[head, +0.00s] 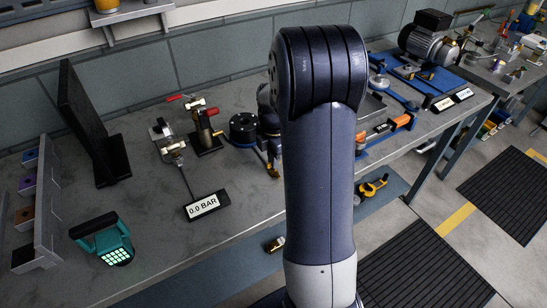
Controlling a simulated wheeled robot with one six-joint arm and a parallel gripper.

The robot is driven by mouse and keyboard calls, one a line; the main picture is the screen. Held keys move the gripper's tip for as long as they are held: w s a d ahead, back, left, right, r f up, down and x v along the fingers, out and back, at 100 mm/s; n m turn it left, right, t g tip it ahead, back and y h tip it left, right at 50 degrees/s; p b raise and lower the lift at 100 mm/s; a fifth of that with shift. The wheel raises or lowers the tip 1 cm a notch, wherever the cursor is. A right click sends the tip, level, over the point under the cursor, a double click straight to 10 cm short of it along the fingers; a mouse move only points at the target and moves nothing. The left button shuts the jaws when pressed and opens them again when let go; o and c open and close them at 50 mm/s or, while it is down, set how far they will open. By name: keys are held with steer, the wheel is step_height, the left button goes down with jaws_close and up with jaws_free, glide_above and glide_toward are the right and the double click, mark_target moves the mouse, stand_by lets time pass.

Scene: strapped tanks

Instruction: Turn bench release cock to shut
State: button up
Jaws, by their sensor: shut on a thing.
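My own dark blue arm stands upright in the middle of the head view and covers part of the bench. A red lever (180,97) shows on the bench left of the arm. Beside it is a brass and steel valve fitting (205,128) on a dark stand. I cannot tell for sure whether this is the release cock, or read its position as open or shut. A small display (206,204) in front reads 0.0 BAR.
The grey bench (150,215) has bare room at its front left. A black upright panel (92,125) and a teal device with a lit grid (103,240) stand on the left. A round dark flange (243,128) sits close left of my arm. A motor (428,40) stands far right.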

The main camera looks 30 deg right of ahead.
jaws_close()
steer(key=m, duration=0.4)
steer(key=shift+m+b, duration=0.3)
steer(key=shift+m, duration=0.1)
steer(key=m, duration=0.4)
steer(key=shift+m, duration=0.3)
steer(key=m, duration=0.4)
steer(key=shift+m+b, duration=0.3)
steer(key=shift+m, duration=1.9)
steer(key=o, duration=0.7)
jaws_free()
steer(key=shift+c, duration=0.2)
